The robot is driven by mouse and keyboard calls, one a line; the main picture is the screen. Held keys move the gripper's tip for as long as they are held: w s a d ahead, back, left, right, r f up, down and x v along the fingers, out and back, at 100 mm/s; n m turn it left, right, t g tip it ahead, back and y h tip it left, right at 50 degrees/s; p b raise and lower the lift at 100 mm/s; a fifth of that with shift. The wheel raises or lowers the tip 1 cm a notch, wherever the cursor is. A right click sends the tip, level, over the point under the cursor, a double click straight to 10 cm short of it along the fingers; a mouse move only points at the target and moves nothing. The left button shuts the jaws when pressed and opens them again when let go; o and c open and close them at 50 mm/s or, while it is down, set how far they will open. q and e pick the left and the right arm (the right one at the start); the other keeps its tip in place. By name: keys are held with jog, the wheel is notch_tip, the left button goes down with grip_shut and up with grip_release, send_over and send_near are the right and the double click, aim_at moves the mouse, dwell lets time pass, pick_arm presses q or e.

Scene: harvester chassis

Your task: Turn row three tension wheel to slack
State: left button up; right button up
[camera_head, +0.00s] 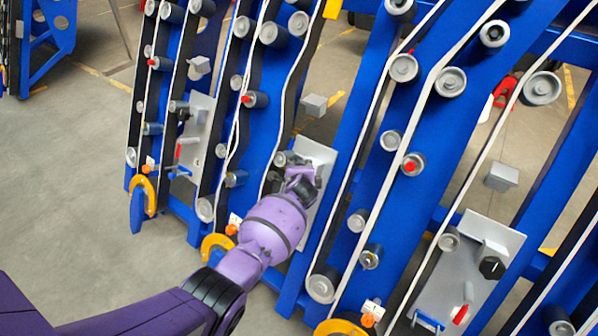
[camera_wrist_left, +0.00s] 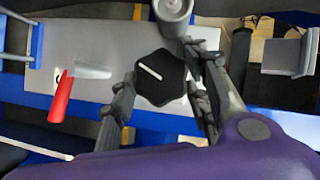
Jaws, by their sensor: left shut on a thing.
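A black six-sided tension wheel (camera_wrist_left: 160,77) with a white pointer line sits on a grey plate in the left wrist view. The line slants from upper left to lower right. My left gripper (camera_wrist_left: 161,82) is shut on this wheel, one finger on each side. In the head view my left gripper (camera_head: 302,180) is at the middle plate (camera_head: 317,153) and hides the wheel there. Another black wheel (camera_head: 491,267) is uncovered on the right plate (camera_head: 443,290). I cannot tell the row numbers. My right gripper is not in view.
A red-handled lever (camera_wrist_left: 60,98) is left of the wheel and a grey roller (camera_wrist_left: 172,10) is just above it. A grey block (camera_wrist_left: 289,57) stands to the right. Blue frames (camera_head: 355,130) with belts and several rollers surround my arm. Floor (camera_head: 60,180) is clear at left.

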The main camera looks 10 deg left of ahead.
pick_arm(q)
jog(key=shift+s+a+f+n+g+p, duration=0.2)
jog(key=shift+f+n+g+p, duration=0.1)
jog(key=shift+n+g, duration=0.3)
jog(key=shift+f+n, duration=0.1)
jog(key=shift+n, duration=0.2)
jog(key=shift+s, duration=0.1)
jog(key=o, duration=1.1)
jog(key=shift+d, duration=0.1)
jog(key=shift+r, duration=0.3)
jog(key=shift+s+d+r, duration=0.1)
jog(key=shift+r, duration=0.2)
jog(key=v, duration=1.1)
jog(key=shift+s+f, duration=0.1)
jog(key=shift+s, duration=0.1)
